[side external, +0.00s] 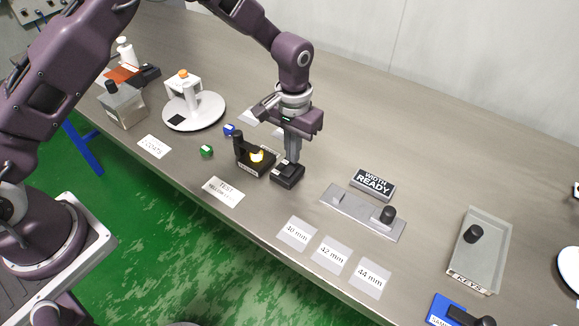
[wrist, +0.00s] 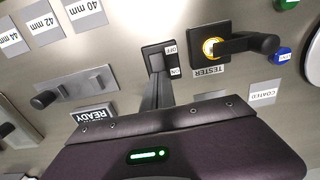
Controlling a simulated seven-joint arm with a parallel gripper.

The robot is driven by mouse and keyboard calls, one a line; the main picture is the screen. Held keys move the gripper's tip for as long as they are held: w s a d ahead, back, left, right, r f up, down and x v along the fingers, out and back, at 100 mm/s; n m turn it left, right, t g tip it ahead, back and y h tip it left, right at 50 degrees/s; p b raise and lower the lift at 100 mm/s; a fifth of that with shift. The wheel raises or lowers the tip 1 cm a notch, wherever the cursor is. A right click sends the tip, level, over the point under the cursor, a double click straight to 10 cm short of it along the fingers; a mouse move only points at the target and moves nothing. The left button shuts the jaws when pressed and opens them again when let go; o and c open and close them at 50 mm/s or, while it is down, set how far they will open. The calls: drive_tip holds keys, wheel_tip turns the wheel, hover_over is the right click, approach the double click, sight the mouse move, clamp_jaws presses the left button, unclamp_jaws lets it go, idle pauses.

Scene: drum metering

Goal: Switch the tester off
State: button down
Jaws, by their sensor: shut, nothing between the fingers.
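The tester (side external: 252,160) is a black block with a black arm and a glowing yellow lamp; in the wrist view the lamp (wrist: 210,47) is lit beside the TESTER label. Next to it is a small black switch box (side external: 287,178). In the wrist view this switch box (wrist: 153,50) carries an OFF label and an ON label, OFF farther from my wrist. My gripper (side external: 292,158) is shut and empty, pointing down at the switch box. In the wrist view its fingertips (wrist: 158,74) cover part of the box near the ON label. The rocker is mostly hidden; contact is unclear.
A grey slide plate (side external: 345,210) with a black knob and the WIDTH READY sign (side external: 373,184) lie to the right. Cards marked 40, 42 and 44 mm lie in front. A KEYS tray (side external: 494,240) is farther right. A green piece (side external: 207,151) and blue piece (side external: 229,130) lie left.

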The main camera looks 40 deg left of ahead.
drive_tip(key=shift+f, duration=0.95)
idle(0.9)
drive_tip(key=shift+r, duration=3.5)
